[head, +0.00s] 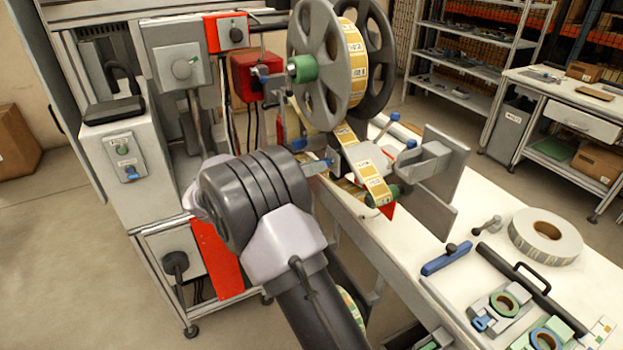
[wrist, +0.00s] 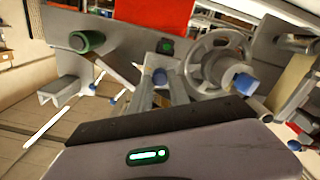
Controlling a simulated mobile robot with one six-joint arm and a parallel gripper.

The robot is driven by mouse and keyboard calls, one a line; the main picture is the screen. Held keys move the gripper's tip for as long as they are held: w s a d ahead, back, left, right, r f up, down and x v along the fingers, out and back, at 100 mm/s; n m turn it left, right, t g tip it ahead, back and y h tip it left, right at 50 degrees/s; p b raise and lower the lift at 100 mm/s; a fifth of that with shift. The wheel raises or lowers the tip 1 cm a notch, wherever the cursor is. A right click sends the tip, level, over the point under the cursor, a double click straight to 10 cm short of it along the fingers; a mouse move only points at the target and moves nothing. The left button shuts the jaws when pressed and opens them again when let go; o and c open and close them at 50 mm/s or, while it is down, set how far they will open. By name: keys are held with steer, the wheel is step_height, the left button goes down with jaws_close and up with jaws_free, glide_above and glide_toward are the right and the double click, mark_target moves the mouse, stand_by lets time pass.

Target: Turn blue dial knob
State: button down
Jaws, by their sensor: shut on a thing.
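I cannot tell from the head view how far the knob is turned. Another blue knob (head: 131,173) sits on the grey control box at left, apart from my gripper.
A large grey reel (head: 318,60) of yellow label tape stands above and behind my gripper. A grey bracket (head: 436,165) and a green roller (head: 383,196) are close on its right. The white bench (head: 470,245) carries a tape roll (head: 545,238) and tools.

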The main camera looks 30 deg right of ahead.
steer(key=m+b, duration=0.1)
steer(key=m, duration=0.7)
steer(key=shift+m+b, duration=0.3)
stand_by(0.3)
steer(key=c, duration=1.2)
jaws_free()
steer(key=shift+c, duration=0.2)
steer(key=shift+a, duration=0.1)
